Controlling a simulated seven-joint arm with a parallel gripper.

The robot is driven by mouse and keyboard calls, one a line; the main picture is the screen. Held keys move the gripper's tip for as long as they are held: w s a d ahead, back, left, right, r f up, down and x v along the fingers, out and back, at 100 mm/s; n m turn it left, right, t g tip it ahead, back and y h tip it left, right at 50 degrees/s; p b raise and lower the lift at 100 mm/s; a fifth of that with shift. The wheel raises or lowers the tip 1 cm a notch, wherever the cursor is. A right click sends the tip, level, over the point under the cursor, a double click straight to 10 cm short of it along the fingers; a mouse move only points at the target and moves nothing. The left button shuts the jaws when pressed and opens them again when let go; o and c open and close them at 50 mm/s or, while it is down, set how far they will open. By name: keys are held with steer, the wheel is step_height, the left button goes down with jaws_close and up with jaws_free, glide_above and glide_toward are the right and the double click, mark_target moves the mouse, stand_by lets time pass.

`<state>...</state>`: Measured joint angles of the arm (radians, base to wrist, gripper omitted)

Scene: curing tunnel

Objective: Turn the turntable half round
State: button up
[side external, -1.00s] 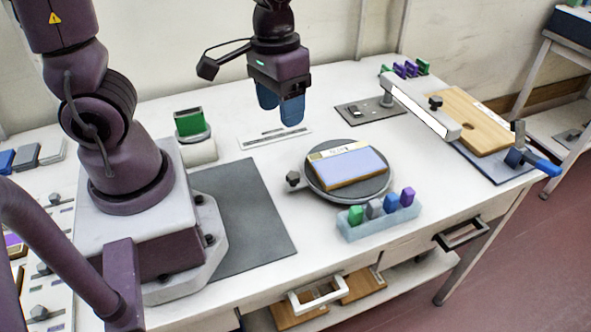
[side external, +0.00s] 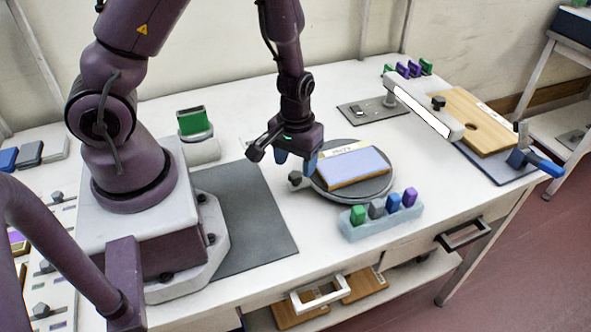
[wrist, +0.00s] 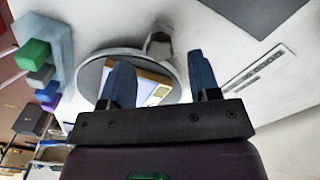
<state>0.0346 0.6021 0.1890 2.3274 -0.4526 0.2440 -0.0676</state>
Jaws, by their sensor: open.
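The turntable is a round dark grey disc (side external: 383,186) on the bench, with a lavender and wood block (side external: 358,168) lying on it. A dark knob (side external: 295,178) sticks out from its left edge. My gripper (side external: 296,162) is open above this knob, its blue fingers apart and pointing down. In the wrist view, the knob (wrist: 158,46) shows between and beyond the two fingertips of my gripper (wrist: 159,68). The disc (wrist: 92,72) lies beyond the fingers there, partly hidden by one. I cannot tell whether a finger touches the knob.
A pale blue holder (side external: 384,227) with several coloured pegs stands close in front of the turntable. A white-topped hinged arm (side external: 425,110) and a wooden board (side external: 480,125) are at the right. A dark mat (side external: 240,220) lies clear to the left.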

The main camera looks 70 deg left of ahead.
mark_target(295, 174)
steer(key=shift+f, duration=1.55)
jaws_close()
steer(key=shift+a, duration=0.1)
